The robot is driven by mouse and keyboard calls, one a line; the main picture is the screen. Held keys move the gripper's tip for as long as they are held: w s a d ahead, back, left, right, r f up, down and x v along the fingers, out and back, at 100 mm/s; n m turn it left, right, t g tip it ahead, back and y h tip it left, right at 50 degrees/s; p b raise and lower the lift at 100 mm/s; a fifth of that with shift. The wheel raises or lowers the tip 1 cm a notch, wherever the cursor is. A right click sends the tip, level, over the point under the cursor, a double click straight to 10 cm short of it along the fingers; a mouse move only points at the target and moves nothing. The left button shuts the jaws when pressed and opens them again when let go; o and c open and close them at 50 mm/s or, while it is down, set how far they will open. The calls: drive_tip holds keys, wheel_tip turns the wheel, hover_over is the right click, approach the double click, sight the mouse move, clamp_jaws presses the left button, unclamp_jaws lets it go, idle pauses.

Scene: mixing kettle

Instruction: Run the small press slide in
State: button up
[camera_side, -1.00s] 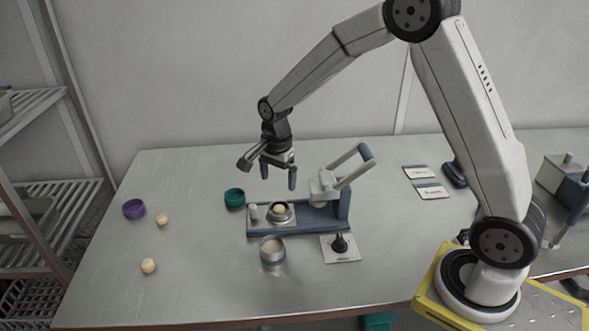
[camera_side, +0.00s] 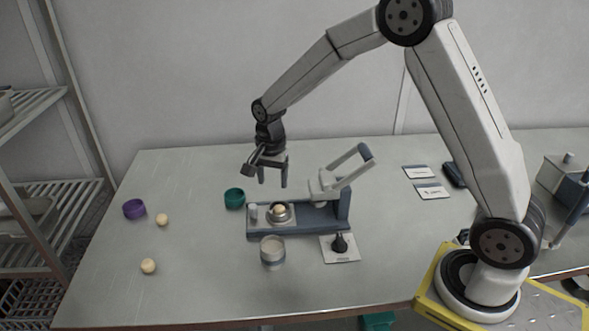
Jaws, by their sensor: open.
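The small press (camera_side: 318,222) stands near the middle of the table, with a blue base and a pale lever arm (camera_side: 340,173) raised toward the upper right. A metal cup (camera_side: 279,220) holding a pale ball (camera_side: 279,209) sits on the left part of the base. A small pale knob (camera_side: 253,211) stands at the base's left end, beside the cup. My gripper (camera_side: 272,184) is open and empty, pointing down above and behind the left part of the press. It is apart from the press. Whether the slide is fully out is too small to tell.
A metal cup (camera_side: 272,254) stands in front of the press, beside a black stamp (camera_side: 340,245) on a white card. A teal bowl (camera_side: 235,198) is close behind left. A purple bowl (camera_side: 134,209) and pale balls (camera_side: 148,266) lie farther left. The front table is clear.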

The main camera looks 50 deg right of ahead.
sight(252, 206)
drive_tip(key=w+a+n, duration=0.1)
drive_tip(key=n, duration=0.3)
drive_tip(key=w+a+f+n, duration=0.1)
drive_tip(key=n, duration=0.4)
drive_tip(key=w+a+n, duration=0.1)
drive_tip(key=a+n, duration=0.1)
drive_tip(key=n, duration=0.2)
drive_tip(key=shift+w+f+n, duration=0.2)
drive_tip(key=shift+w+n, duration=0.1)
drive_tip(key=shift+w, duration=0.1)
drive_tip(key=shift+f, duration=0.15)
drive_tip(key=shift+f, duration=3.75)
clamp_jaws()
